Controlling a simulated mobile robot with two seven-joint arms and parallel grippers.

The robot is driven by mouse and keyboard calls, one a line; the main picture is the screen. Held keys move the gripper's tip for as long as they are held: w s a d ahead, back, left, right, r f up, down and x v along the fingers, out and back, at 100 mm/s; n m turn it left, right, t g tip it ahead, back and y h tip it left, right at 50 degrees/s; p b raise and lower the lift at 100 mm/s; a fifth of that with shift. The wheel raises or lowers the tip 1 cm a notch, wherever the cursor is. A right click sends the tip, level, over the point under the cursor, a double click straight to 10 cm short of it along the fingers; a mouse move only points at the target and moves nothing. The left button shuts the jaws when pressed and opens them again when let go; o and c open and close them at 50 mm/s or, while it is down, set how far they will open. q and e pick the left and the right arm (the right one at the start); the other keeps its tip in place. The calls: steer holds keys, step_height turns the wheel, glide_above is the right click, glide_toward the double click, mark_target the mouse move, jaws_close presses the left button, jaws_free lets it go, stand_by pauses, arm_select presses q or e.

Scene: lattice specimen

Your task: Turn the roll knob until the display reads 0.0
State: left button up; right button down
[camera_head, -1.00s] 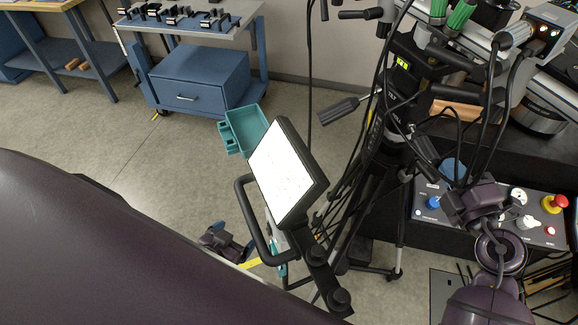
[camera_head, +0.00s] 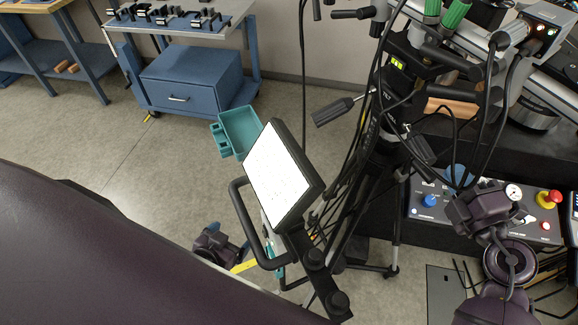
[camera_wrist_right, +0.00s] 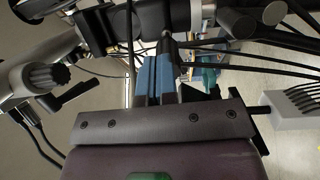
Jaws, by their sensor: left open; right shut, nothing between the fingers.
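A small lit yellow-green display (camera_head: 397,64) sits on the black tripod head in the head view; its digits are too small to read. I cannot tell which knob is the roll knob. A grey ribbed knob (camera_wrist_right: 35,80) shows at the left of the right wrist view, apart from my fingers. My right gripper (camera_wrist_right: 157,80) has its blue fingers together and empty, below a dark rod; contact cannot be told. In the head view my right arm is in front of the control panel. My left gripper (camera_head: 220,245) is low at left, beyond my dark body, its fingers unclear.
A control panel (camera_head: 415,212) with a blue knob and a red button (camera_head: 548,198) stands at right. A tablet on a black stand (camera_head: 283,180) is in the middle. Black cables hang around the tripod. A blue cart (camera_head: 190,82) and teal bin (camera_head: 240,130) stand behind; floor at left is clear.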

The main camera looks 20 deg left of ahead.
steer(key=shift+v, duration=1.6)
steer(key=shift+f, duration=0.1)
